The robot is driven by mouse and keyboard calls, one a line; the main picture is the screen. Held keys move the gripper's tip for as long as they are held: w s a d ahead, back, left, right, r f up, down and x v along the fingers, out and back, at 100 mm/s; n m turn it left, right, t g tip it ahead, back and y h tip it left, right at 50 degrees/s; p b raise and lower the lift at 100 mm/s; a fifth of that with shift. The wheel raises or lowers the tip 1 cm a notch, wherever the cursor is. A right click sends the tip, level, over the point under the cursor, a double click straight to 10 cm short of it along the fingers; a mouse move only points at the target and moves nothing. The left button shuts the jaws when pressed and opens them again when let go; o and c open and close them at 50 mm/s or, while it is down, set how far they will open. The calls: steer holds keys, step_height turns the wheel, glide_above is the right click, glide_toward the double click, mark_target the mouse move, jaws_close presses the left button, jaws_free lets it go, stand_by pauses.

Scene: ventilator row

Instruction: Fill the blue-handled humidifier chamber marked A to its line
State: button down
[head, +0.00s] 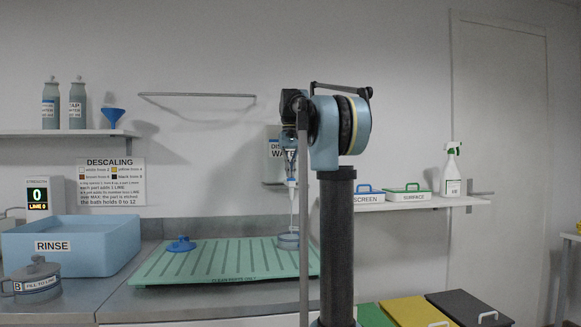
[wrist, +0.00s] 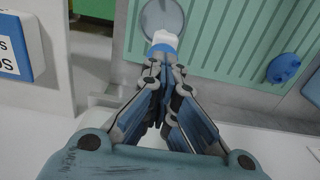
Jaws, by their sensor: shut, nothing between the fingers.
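A round grey-blue chamber (head: 288,241) stands on the green mat, partly hidden by my arm; no letter A is readable on it. A round grey top (wrist: 160,16) in the wrist view seems to be the same chamber. A white and blue nozzle-like piece (head: 292,183) is above it, with a thin pale line running down towards the chamber. My gripper (head: 290,160) points down, shut and empty, its tips at this piece; in the wrist view the piece (wrist: 163,40) is just beyond the fingertips (wrist: 163,62). Contact is unclear. The water level is not visible.
A blue lid-like part (head: 181,244) lies on the green mat (head: 215,262). Chamber B (head: 37,282) stands by the blue RINSE basin (head: 70,247). A partly hidden WATER sign (head: 273,147) is behind my arm. A shelf (head: 420,203) at right holds boxes and a spray bottle (head: 451,172).

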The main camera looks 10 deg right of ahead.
steer(key=shift+w, duration=0.1)
stand_by(0.7)
steer(key=shift+r, duration=0.2)
steer(key=shift+w+r, duration=0.6)
steer(key=shift+w, duration=0.25)
step_height(320, 180, up, 12)
steer(key=s, duration=0.1)
steer(key=shift+s+r, duration=0.15)
steer(key=shift+s, duration=0.2)
